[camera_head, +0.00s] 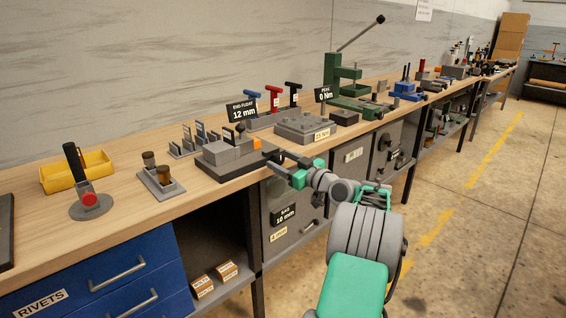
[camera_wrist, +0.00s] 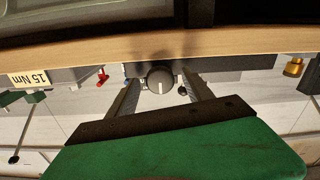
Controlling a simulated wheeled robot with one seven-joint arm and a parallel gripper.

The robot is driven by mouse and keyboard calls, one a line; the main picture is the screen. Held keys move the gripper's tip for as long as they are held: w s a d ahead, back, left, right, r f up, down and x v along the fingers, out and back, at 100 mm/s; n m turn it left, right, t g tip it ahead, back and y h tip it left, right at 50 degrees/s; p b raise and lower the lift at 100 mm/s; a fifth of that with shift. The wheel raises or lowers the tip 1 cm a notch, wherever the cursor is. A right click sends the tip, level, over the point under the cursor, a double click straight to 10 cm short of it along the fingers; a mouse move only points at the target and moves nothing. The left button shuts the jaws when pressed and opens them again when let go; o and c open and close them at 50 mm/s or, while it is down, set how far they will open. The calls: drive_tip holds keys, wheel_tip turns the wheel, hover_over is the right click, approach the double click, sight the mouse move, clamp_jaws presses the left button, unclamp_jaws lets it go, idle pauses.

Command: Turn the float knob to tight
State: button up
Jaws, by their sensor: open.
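The float knob (camera_wrist: 160,80) is a round dark grey knob with a white mark pointing toward the bottom of the wrist view. My gripper (camera_wrist: 166,95) is open, with one finger on each side of the knob; I cannot tell whether either finger touches it. In the head view my gripper (camera_head: 277,160) is at the bench's front edge, beside the grey end-float fixture (camera_head: 226,160). The knob cannot be made out there. A black sign (camera_head: 243,110) above the fixture reads END FLOAT 12 mm.
The wooden bench (camera_head: 130,215) has a grey block (camera_head: 302,126) and a green press (camera_head: 345,90) farther along. Drawers and cabinets lie below the bench edge. The floor at right is clear.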

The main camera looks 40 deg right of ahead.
clamp_jaws()
idle(0.6)
drive_tip(key=shift+m, duration=0.4)
drive_tip(key=m+p, duration=0.2)
drive_tip(key=m, duration=0.2)
drive_tip(key=shift+r+m+p, duration=0.15)
drive_tip(key=shift+m+p, duration=0.15)
drive_tip(key=m+p, duration=0.4)
drive_tip(key=m, duration=0.2)
drive_tip(key=m+p, duration=0.3)
drive_tip(key=m, duration=0.2)
drive_tip(key=shift+m+p, duration=0.3)
drive_tip(key=shift+m, duration=0.1)
drive_tip(key=m+p, duration=0.3)
drive_tip(key=m, duration=0.3)
drive_tip(key=shift+f, duration=0.2)
